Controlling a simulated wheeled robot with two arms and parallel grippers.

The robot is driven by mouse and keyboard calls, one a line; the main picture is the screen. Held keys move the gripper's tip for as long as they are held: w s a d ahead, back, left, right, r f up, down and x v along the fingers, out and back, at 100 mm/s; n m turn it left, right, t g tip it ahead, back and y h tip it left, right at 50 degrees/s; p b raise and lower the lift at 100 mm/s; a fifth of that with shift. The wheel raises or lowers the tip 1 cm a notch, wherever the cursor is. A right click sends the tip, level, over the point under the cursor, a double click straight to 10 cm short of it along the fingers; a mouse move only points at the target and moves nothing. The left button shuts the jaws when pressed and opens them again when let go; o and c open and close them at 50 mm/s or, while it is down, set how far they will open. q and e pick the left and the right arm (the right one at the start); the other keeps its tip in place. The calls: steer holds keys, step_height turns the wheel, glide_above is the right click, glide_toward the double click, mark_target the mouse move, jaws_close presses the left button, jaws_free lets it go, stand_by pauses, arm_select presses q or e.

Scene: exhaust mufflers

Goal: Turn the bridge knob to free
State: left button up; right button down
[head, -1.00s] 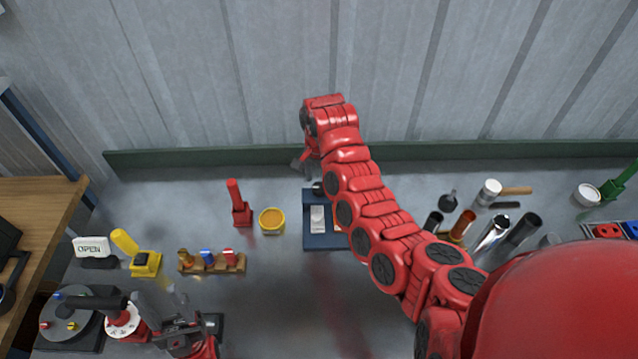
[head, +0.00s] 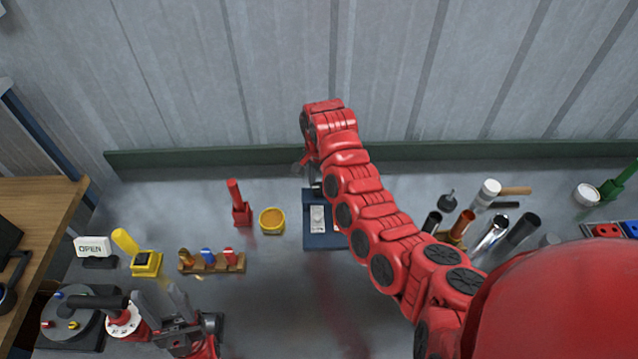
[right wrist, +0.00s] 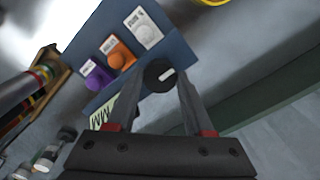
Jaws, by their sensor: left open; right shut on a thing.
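The black round knob with a white pointer mark (right wrist: 166,75) sits at the edge of a blue panel (right wrist: 181,54). The panel also shows in the head view (head: 312,242). My right gripper (right wrist: 161,80) is shut on the knob, one finger on each side. The white mark lies tilted in the right wrist view; no position labels can be read around it. In the head view my arm mostly hides the right gripper and the knob. My left gripper (head: 158,299) is open and empty at the lower left, away from the panel.
The panel carries white (right wrist: 145,30), orange (right wrist: 118,57) and purple (right wrist: 95,77) switches beside the knob. A red tool (head: 240,210) and a yellow pot (head: 272,221) stand left of it. Metal tubes (head: 492,230) stand to the right. A green rail (head: 220,158) runs behind.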

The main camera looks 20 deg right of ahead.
steer(key=shift+f+n+b, duration=0.15)
steer(key=shift+n+b, duration=0.5)
steer(key=shift+n, duration=0.15)
steer(key=n, duration=0.2)
steer(key=shift+n, duration=0.3)
steer(key=n, duration=0.2)
steer(key=shift+r+n, duration=0.2)
steer(key=shift+n, duration=0.1)
steer(key=n, duration=0.4)
steer(key=shift+n, duration=0.3)
steer(key=n+p, duration=0.1)
steer(key=n, duration=0.5)
steer(key=shift+n, duration=0.4)
